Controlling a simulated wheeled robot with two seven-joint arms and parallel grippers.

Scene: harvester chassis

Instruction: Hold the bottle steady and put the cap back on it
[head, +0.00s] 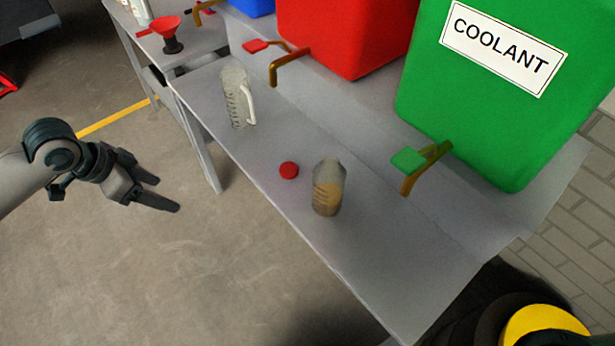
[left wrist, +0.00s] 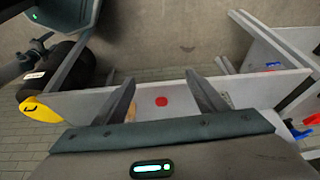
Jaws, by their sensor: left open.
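The bottle (head: 328,187) stands upright on the grey bench, see-through with brownish contents and no cap on it. The red cap (head: 289,170) lies on the bench just left of the bottle, apart from it. My left gripper (head: 168,194) is open and empty, off the bench to the left, over the floor. In the left wrist view the cap (left wrist: 161,101) shows between the spread fingers, some way off. The bottle is mostly hidden behind a finger there. In that view dark parts at the upper left look like my right arm; its finger state is unclear.
A clear jug (head: 237,98) with a white handle stands farther back on the bench (head: 400,265). Red and green containers (head: 490,90) with taps line the bench's far side. A red funnel (head: 165,32) stands on another table. A black and yellow drum (head: 540,328) is at lower right.

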